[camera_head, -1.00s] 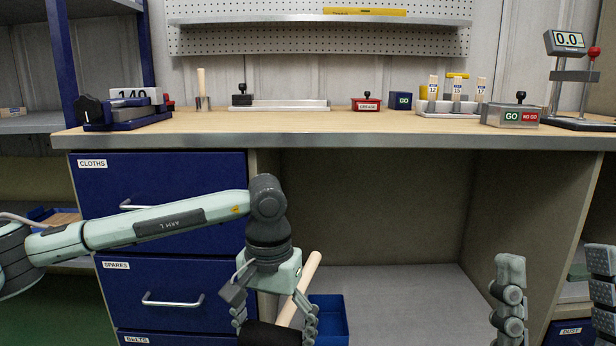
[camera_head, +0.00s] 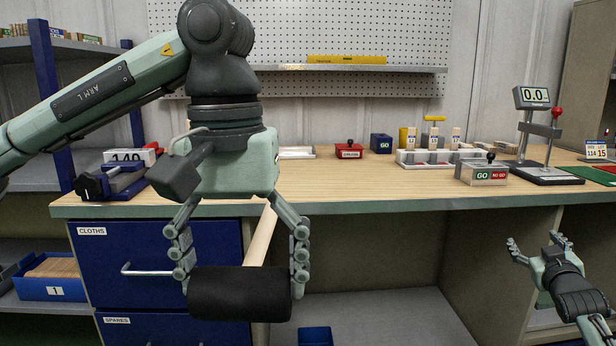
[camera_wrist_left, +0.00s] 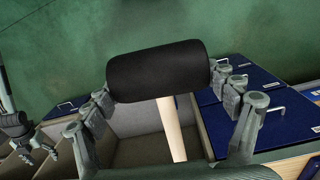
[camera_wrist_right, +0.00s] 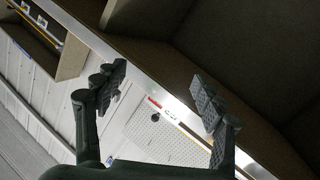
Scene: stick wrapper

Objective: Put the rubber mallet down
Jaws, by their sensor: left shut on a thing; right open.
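The rubber mallet has a black cylindrical head (camera_head: 240,293) and a pale wooden handle (camera_head: 262,238). My left gripper (camera_head: 243,265) is shut on the mallet, with its fingers at the two ends of the head. The mallet hangs in front of the workbench's front edge, and the handle reaches back toward the bench. In the left wrist view the black head (camera_wrist_left: 158,70) lies between the fingers, with the handle (camera_wrist_left: 172,130) below it. My right gripper (camera_head: 540,245) is open and empty at the lower right, in front of the bench.
The wooden bench top (camera_head: 330,185) carries a red box (camera_head: 348,151), a blue GO box (camera_head: 381,144), a block rack (camera_head: 440,157), a GO/NO GO box (camera_head: 482,173) and a gauge stand (camera_head: 540,140). A clamp device (camera_head: 112,180) stands at left. The bench top's front middle is clear.

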